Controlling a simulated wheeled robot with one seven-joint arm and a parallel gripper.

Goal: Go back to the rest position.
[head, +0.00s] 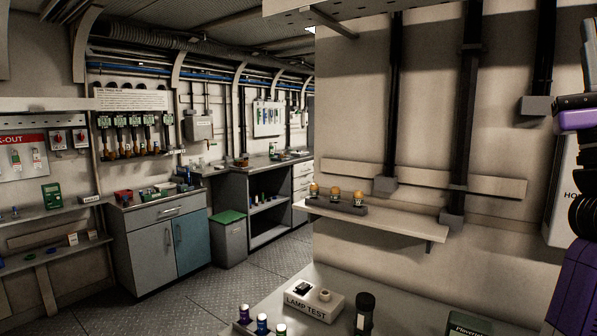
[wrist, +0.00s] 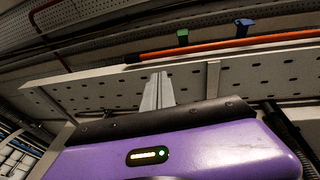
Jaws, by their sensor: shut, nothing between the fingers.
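In the wrist view my gripper (wrist: 158,90) shows as pale grey fingers held together, with nothing between them. They stand out past the dark edge of my purple wrist housing. Behind them is the perforated underside of a pale overhead shelf (wrist: 85,92). I cannot tell how far the fingers are from it. In the head view purple and black parts of my arm show at the right edge, and the fingers are not seen there.
A counter (head: 285,293) below holds a LAMP TEST box (head: 313,302), a black cylinder (head: 364,314), a green box (head: 470,323) and small vials (head: 262,324). A wall shelf (head: 375,226) carries three amber lamps (head: 336,194). Open floor (head: 190,300) lies left.

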